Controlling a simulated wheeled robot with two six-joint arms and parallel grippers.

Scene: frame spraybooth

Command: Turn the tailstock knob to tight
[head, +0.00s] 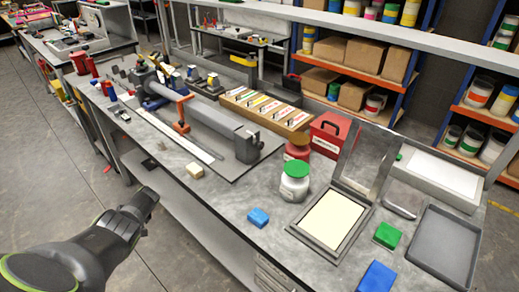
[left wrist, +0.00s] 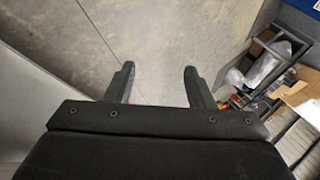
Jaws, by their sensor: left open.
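A long grey frame-holding fixture (head: 205,115) lies on the workbench, with an orange clamp (head: 182,114) around its middle. A dark grey end block, which looks like the tailstock (head: 248,146), stands at its near right end. A small dark knob seems to sit on this block; its setting is too small to read. My left gripper (head: 148,196) is off the bench's front edge, left of and well apart from the tailstock. In the left wrist view its two fingers (left wrist: 158,68) are spread and empty above the floor. My right gripper is not in view.
The bench top in front of the tailstock is mostly clear. Shelves stand behind.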

